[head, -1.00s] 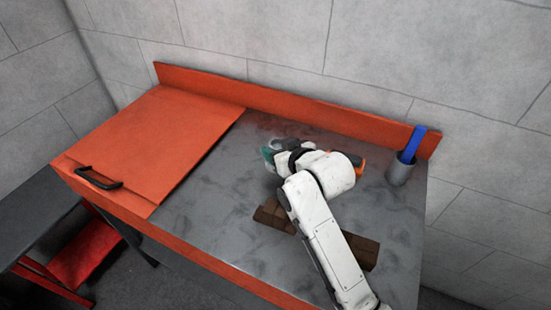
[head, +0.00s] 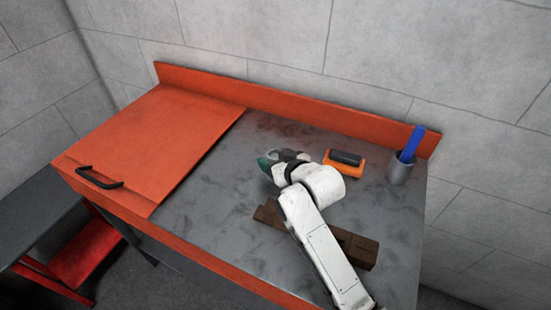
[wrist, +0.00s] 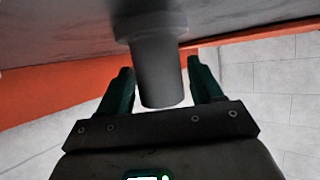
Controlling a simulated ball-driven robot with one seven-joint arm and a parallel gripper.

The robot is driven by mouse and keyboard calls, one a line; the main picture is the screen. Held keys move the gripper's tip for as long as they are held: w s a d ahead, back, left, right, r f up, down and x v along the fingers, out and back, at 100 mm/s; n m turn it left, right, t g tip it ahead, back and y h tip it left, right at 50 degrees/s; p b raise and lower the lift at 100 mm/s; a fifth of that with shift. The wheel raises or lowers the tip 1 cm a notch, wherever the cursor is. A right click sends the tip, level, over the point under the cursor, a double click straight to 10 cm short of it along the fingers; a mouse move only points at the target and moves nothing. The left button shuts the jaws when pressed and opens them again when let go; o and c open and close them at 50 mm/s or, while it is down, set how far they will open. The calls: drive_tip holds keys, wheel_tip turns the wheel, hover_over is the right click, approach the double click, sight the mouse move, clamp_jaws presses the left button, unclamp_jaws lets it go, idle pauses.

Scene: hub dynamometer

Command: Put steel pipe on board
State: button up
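The steel pipe (wrist: 160,72) is a grey cylinder with a wider collar, standing out from the grey tabletop in the wrist view. My gripper (wrist: 162,82) has its two green fingers on either side of the pipe, with a narrow gap visible at each side. In the head view my gripper (head: 267,163) is low over the middle of the table, and a bit of grey beside its fingers may be the pipe; my wrist hides most of it. The brown board (head: 360,250) lies on the table nearer the front, partly hidden under my arm.
An orange block with a dark top (head: 345,162) lies right of my wrist. A grey cup (head: 399,172) holding a blue object (head: 413,144) stands at the back right. An orange panel with a black handle (head: 100,178) covers the left. An orange rail (head: 300,107) edges the back.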

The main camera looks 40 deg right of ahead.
drive_tip(key=shift+o, duration=0.9)
drive_tip(key=shift+r, duration=0.2)
drive_tip(key=shift+s+a+r, duration=0.1)
drive_tip(key=shift+s, duration=0.25)
drive_tip(key=v, duration=1.1)
drive_tip(key=shift+r, duration=0.1)
